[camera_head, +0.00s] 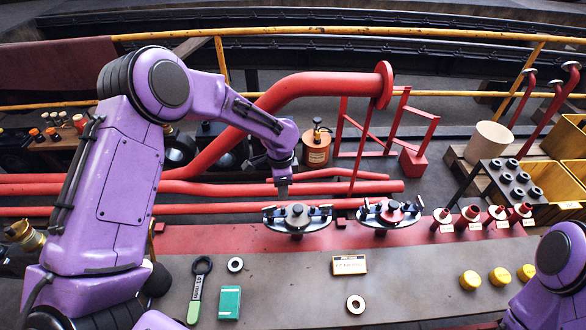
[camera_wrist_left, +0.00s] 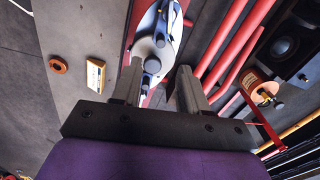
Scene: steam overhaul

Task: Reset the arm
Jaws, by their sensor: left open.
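My left arm is purple and reaches in from the left in the head view. Its gripper (camera_head: 283,190) points down just above and behind the left oval fixture (camera_head: 298,222). This fixture has a grey domed centre and dark upright parts at its ends. In the left wrist view the two grey fingers (camera_wrist_left: 160,68) stand apart with nothing held between them. A pale oval fixture (camera_wrist_left: 152,45) lies beyond them. My right arm (camera_head: 560,265) shows only in part at the lower right; its gripper is out of view.
A second fixture (camera_head: 388,216) with a red centre stands to the right. On the grey bench lie a wrench-like tool (camera_head: 198,285), a green box (camera_head: 229,302), rings (camera_head: 356,304), an orange-white box (camera_head: 349,265) and yellow caps (camera_head: 470,280). Red pipes (camera_head: 300,86) run behind.

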